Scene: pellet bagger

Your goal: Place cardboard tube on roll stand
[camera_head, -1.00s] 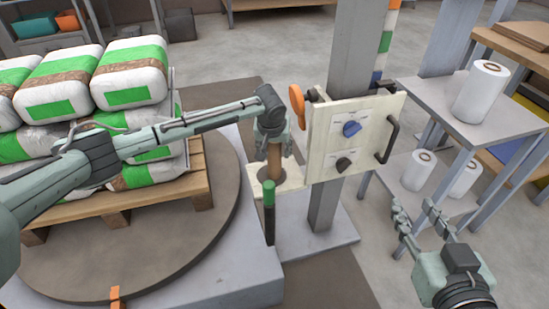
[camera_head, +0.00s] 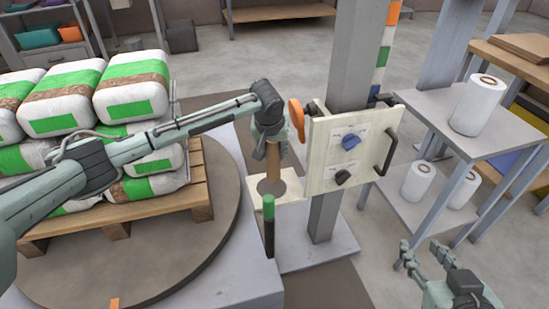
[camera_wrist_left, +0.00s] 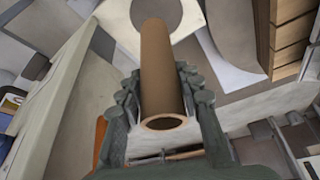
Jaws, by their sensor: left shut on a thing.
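The brown cardboard tube (camera_head: 273,163) is upright in my left gripper (camera_head: 271,142), whose fingers are shut around its upper part. The left wrist view also shows the tube (camera_wrist_left: 158,70) between the two jaws (camera_wrist_left: 162,95), its open near end facing the camera. The roll stand appears as a cream plate (camera_head: 294,190) with a dark round disc (camera_head: 271,187) beside the post. The tube's lower end is over the disc; whether it touches is unclear. My right gripper (camera_head: 424,256) is open and empty at lower right.
A control panel (camera_head: 350,150) with knobs and a black handle stands right of the tube. A green-topped rod (camera_head: 268,215) rises just in front. Bags on a pallet (camera_head: 190,195) are at left. White rolls (camera_head: 478,104) stand on shelves (camera_head: 420,95) at right.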

